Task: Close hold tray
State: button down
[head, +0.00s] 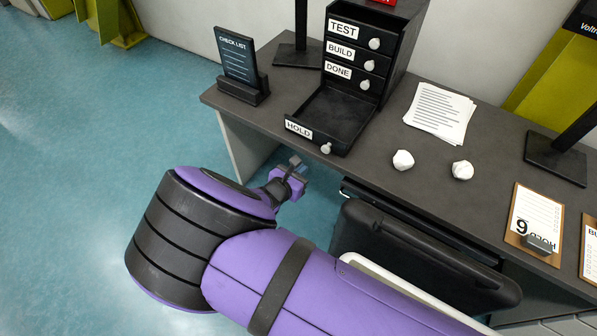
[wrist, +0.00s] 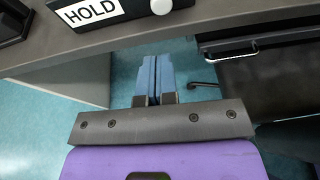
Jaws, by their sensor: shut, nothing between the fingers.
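The black hold tray (head: 328,118) is pulled out from the bottom of a black drawer unit (head: 378,62) on the desk. It looks empty. Its front carries a HOLD label and a pale round knob (head: 326,148). The tray front (wrist: 130,8) and its knob also show at the top of the wrist view. My gripper (head: 294,163) is shut and empty. It is in front of the desk edge, apart from the tray and its knob. In the wrist view the blue fingers (wrist: 155,78) are together, pointing toward the desk edge below the tray.
The trays above, labelled TEST, BUILD and DONE, are shut. A checklist stand (head: 240,70) is left of the tray on the desk (head: 375,185). Papers (head: 440,110) and two crumpled balls (head: 403,160) lie to the right. A black chair (head: 410,255) stands before the desk.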

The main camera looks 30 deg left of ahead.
aim_at(323, 150)
jog(key=x, duration=0.8)
jog(key=shift+w+r, duration=0.25)
jog(key=shift+w, duration=0.85)
jog(key=shift+w, duration=0.15)
